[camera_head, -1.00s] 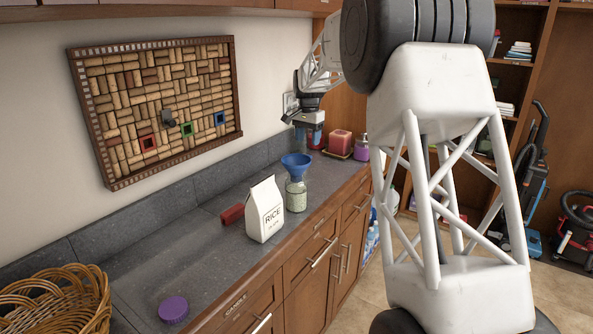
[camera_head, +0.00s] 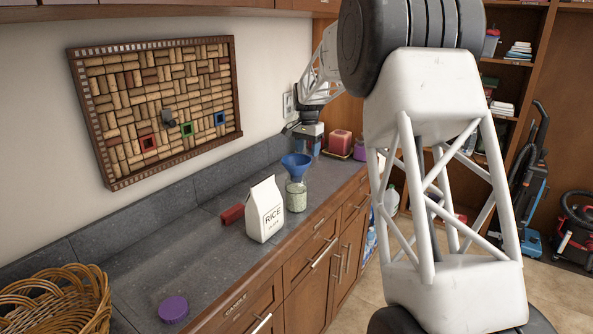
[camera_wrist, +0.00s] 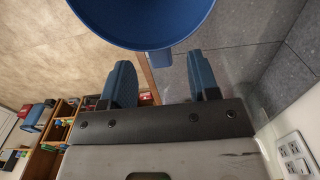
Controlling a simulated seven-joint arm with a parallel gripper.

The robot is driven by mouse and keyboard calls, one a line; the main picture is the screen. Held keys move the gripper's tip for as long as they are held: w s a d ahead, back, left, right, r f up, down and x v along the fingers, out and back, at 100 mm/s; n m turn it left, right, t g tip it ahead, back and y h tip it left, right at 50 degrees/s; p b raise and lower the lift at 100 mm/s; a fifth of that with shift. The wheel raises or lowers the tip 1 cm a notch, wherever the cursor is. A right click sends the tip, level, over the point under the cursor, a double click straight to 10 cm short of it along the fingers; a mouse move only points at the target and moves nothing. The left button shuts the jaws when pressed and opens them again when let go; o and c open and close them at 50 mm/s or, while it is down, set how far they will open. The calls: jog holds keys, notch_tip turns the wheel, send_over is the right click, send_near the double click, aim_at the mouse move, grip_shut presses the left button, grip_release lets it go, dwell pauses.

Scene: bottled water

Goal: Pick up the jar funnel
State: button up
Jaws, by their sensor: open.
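The blue jar funnel (camera_head: 296,163) sits in the mouth of a glass jar (camera_head: 296,195) with pale contents on the grey counter. In the wrist view the funnel's blue rim (camera_wrist: 145,25) fills the top of the picture, just beyond the fingertips. My gripper (camera_wrist: 163,75) is open, with its two blue fingers apart and nothing between them.
A white rice bag (camera_head: 265,210) stands close left of the jar, with a red object (camera_head: 232,214) beside it. A purple lid (camera_head: 173,309) and a wicker basket (camera_head: 62,300) are at the near end. A pink container (camera_head: 340,143) stands farther back.

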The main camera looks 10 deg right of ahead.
aim_at(307, 157)
jog(key=shift+f, duration=1.85)
grip_shut()
